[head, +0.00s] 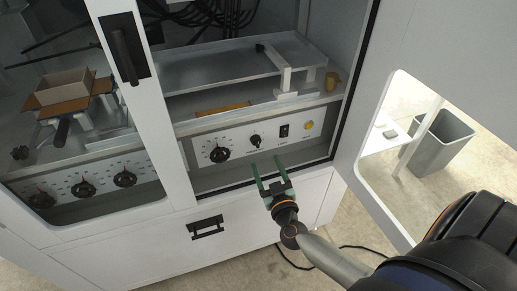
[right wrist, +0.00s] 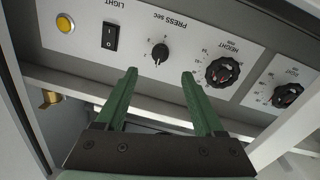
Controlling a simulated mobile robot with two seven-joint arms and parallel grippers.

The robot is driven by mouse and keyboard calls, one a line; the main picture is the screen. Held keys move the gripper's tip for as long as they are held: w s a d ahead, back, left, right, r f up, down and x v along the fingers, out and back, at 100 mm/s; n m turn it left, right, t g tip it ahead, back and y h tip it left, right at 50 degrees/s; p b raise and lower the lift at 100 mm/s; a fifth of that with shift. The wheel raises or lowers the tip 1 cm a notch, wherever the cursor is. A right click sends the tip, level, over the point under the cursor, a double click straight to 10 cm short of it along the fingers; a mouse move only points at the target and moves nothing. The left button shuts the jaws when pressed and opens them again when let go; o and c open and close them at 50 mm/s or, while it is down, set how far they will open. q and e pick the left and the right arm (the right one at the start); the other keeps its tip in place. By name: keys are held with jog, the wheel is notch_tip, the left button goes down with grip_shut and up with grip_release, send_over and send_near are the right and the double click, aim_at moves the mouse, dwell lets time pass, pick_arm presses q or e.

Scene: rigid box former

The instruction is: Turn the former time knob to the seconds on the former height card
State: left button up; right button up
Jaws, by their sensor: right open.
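The time knob, a small black pointer knob marked PRESS sec, is on the light grey control panel, in the right wrist view (right wrist: 159,53) and the head view (head: 256,141). The right wrist view shows the panel upside down. My right gripper (head: 266,162) has two green fingers and is open and empty. In the right wrist view its fingertips (right wrist: 159,73) point at the panel, with the time knob between and just beyond them, apart from it. The knob's exact setting is too small to read. I cannot make out a height card. My left gripper is not in view.
The larger HEIGHT knob (right wrist: 221,71) sits beside the time knob. A black light switch (right wrist: 110,36) and yellow button (right wrist: 65,24) are on its other side. An open door (head: 366,185) stands right of the cabinet opening. A grey bin (head: 437,145) stands beyond it.

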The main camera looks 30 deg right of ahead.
aim_at(258, 145)
jog(key=b+x, duration=0.1)
jog(key=x, duration=0.6)
jog(key=shift+w+d+b, duration=0.1)
jog(key=shift+w+b, duration=0.15)
jog(key=shift+b, duration=0.15)
jog(key=shift+w+d, duration=0.15)
jog(key=shift+w, duration=0.35)
jog(key=c, duration=0.7)
grip_shut()
